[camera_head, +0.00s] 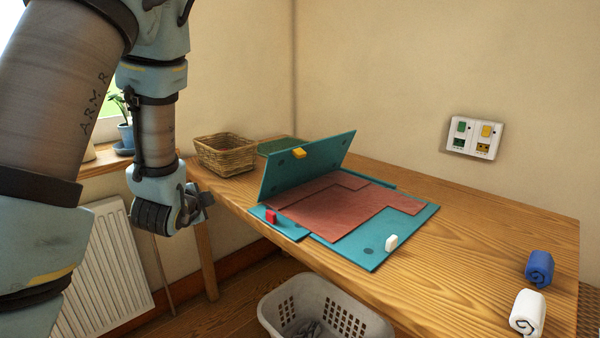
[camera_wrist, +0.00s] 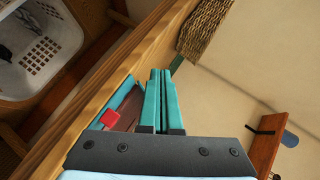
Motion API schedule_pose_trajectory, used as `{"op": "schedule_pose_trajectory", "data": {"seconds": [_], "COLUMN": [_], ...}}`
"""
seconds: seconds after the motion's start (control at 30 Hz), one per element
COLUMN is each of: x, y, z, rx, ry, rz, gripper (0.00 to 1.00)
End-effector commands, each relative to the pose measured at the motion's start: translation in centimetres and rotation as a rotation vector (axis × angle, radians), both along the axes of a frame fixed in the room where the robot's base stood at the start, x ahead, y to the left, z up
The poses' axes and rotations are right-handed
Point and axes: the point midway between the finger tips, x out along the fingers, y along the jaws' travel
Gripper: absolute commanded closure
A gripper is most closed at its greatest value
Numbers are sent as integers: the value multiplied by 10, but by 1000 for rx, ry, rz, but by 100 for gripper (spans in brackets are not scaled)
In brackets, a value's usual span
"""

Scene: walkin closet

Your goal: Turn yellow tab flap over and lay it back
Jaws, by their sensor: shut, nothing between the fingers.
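The flap with the yellow tab (camera_head: 299,153) is a teal panel (camera_head: 318,160) standing up steeply at the back left of a folding board. The board has teal margins (camera_head: 365,252) and a reddish-brown inner face (camera_head: 335,212). A red tab (camera_head: 271,216) sits on a small teal piece at its left, and a white tab (camera_head: 391,242) at its front right. My gripper (camera_head: 203,198) is left of the board, off the table's left edge, apart from the flap. In the wrist view its teal fingers (camera_wrist: 160,75) are together and empty, near the red tab (camera_wrist: 110,118). The yellow tab is not visible there.
A wicker basket (camera_head: 225,155) stands behind the flap at the left, with a green item (camera_head: 275,146) beside it. Blue (camera_head: 540,268) and white (camera_head: 527,312) rolls lie at the right. A laundry basket (camera_head: 322,308) stands below the table's front edge.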

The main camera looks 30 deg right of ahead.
Motion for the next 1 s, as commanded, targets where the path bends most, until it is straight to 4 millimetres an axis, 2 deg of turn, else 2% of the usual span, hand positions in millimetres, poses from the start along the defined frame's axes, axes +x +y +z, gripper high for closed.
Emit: {"op": "schedule_pose_trajectory", "data": {"seconds": [0.03, 0.1, 0.2, 0.3, 0.4, 0.47, 0.67, 1.0], "x": [-11, -27, -58, -88, -109, -116, -114, -87], "y": [-29, -65, -106, -134, -148, -153, -169, -230], "z": [-5, 2, 14, 24, 31, 34, 40, 48], "rx": [33, 67, 93, 99, 95, 91, 88, 87], "ry": [-111, -286, -516, -697, -814, -853, -879, -877], "rz": [-112, -257, -427, -548, -616, -637, -650, -648], "gripper": [100, 100, 100, 100, 100, 100, 100, 100]}}
